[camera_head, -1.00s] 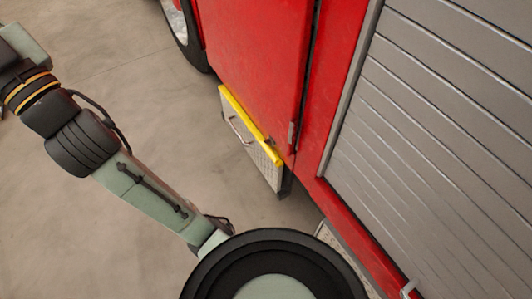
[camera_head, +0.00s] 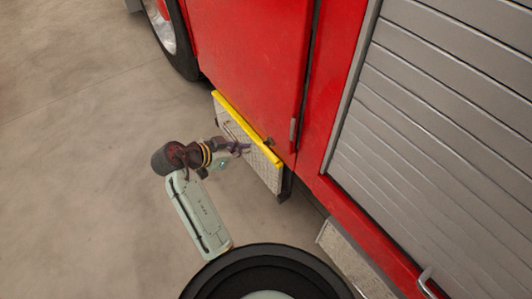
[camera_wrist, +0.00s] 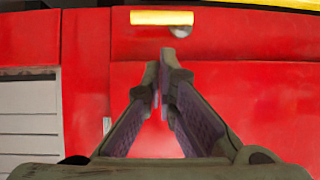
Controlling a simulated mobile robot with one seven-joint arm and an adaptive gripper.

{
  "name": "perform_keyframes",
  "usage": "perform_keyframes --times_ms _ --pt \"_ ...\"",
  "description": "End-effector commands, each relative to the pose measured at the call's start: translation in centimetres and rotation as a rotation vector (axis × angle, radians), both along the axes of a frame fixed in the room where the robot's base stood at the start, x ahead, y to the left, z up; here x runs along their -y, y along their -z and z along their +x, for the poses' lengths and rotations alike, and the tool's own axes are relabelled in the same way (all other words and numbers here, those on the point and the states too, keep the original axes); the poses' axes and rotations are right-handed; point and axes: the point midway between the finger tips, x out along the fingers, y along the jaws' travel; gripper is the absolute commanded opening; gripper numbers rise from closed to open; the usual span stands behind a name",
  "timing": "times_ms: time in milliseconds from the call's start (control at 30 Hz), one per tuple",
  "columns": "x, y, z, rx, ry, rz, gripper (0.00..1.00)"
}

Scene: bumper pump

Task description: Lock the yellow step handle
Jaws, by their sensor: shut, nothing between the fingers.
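A yellow bar (camera_head: 245,127) runs along the top edge of the patterned metal step (camera_head: 266,171) below the red door. In the wrist view, a short yellow handle (camera_wrist: 162,18) lies level across the red panel, with a round metal knob (camera_wrist: 180,31) at its lower right. I cannot tell which part of the yellow bar in the head view this handle is. My gripper (camera_head: 245,147) is at the step's front, close to the yellow bar. In the wrist view my gripper (camera_wrist: 160,61) is shut and empty, its tips below the yellow handle and apart from it in the picture.
The red door (camera_head: 250,60) and a grey roller shutter (camera_head: 430,120) rise behind and to the right. A wheel (camera_head: 172,35) is at the upper left. A lower metal step (camera_head: 350,258) is at the lower right. The floor at left is clear.

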Motion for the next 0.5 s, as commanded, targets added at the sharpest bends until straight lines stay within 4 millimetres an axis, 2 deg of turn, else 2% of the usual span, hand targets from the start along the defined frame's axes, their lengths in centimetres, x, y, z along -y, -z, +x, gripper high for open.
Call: perform_keyframes --times_ms 100,500 --pt "1.07 0.77 -0.83 -0.016 0.054 -0.011 0.0" --pt "1.44 0.97 -0.66 -0.017 0.057 -0.012 0.0"
